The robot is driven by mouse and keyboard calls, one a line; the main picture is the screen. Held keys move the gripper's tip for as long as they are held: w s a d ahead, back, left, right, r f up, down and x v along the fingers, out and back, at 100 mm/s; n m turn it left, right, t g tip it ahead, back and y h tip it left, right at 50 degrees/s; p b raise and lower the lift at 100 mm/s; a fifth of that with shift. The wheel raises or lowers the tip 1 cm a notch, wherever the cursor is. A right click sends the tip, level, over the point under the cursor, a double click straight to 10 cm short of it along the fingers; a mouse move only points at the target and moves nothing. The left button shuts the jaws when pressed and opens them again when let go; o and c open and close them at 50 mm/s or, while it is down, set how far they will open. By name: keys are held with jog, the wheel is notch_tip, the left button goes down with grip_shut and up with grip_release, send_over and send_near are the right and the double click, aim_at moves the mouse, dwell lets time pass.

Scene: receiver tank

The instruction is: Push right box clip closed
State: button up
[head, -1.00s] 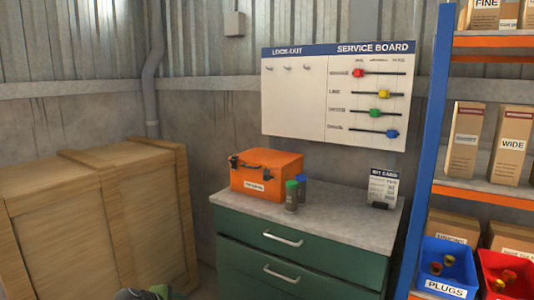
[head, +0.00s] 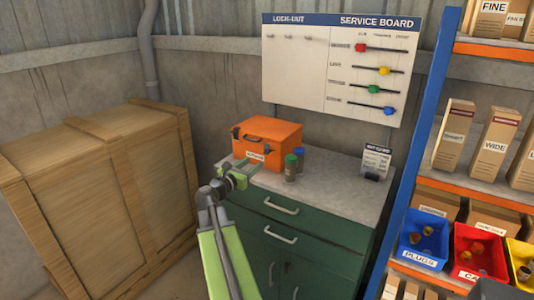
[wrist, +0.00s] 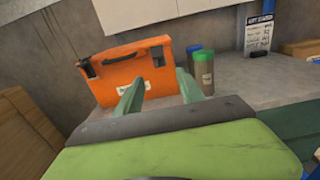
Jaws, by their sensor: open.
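The orange box (head: 267,143) stands on the grey top of the green cabinet, its lid down. In the wrist view the box (wrist: 125,82) shows its front with a pale label, a dark left clip (wrist: 88,68) and a dark right clip (wrist: 159,58) near the upper corners. I cannot tell for sure whether the right clip is closed. My gripper (head: 243,168) is in front of the box in the head view. In the wrist view my gripper (wrist: 157,82) is open and empty, its two green fingers pointing at the right part of the box front.
A green-capped jar (head: 290,168) and a blue-capped jar (head: 299,158) stand close to the right of the box. A card stand (head: 376,161) is farther right on the cabinet top (head: 330,190). A wooden crate (head: 90,190) is left, a shelf rack right.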

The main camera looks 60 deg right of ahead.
aim_at(267, 154)
jog(key=d, duration=1)
jog(key=shift+d, duration=0.4)
grip_shut()
